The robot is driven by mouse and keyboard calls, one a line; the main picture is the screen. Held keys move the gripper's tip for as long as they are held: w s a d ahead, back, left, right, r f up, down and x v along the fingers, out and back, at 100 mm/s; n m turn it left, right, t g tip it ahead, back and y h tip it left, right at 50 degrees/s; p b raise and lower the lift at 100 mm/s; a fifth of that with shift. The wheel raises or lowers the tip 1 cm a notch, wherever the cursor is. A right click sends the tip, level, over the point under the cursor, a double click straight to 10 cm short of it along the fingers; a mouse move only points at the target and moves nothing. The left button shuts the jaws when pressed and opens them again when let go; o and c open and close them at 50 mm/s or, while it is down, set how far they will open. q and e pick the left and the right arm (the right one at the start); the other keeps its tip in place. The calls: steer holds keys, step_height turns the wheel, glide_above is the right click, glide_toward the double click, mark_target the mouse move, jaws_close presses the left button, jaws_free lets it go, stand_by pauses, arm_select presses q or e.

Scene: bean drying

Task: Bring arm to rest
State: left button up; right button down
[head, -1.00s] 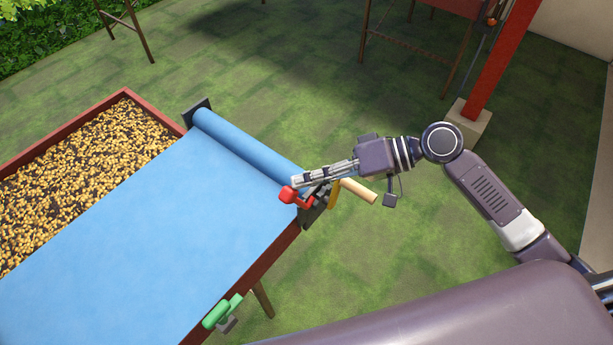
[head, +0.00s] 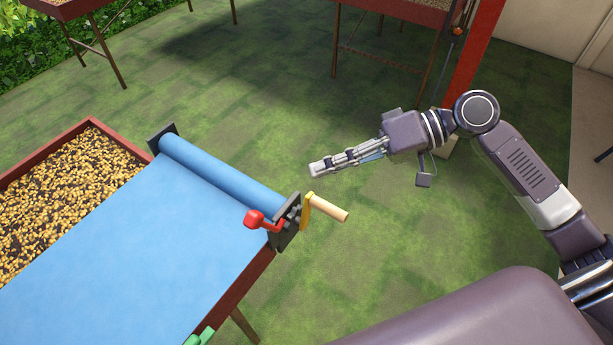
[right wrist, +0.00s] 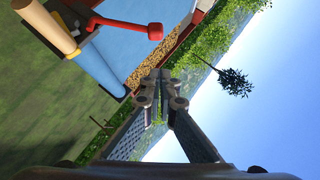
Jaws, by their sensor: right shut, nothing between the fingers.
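My right gripper (head: 318,170) is shut and empty. In the head view it is held in the air over the grass, to the right of the blue roll and apart from it. Its closed fingers (right wrist: 160,80) also show in the right wrist view. My right arm comes in from the right edge, bent at the elbow. My left gripper is not in view.
A drying table (head: 239,298) holds beans (head: 70,190) and a blue sheet (head: 130,255) unrolled from a roll (head: 220,175). A red-knobbed lever (head: 254,219) and a crank with a wooden handle (head: 330,207) sit at the roll's near end. A red post (head: 475,55) stands behind my arm.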

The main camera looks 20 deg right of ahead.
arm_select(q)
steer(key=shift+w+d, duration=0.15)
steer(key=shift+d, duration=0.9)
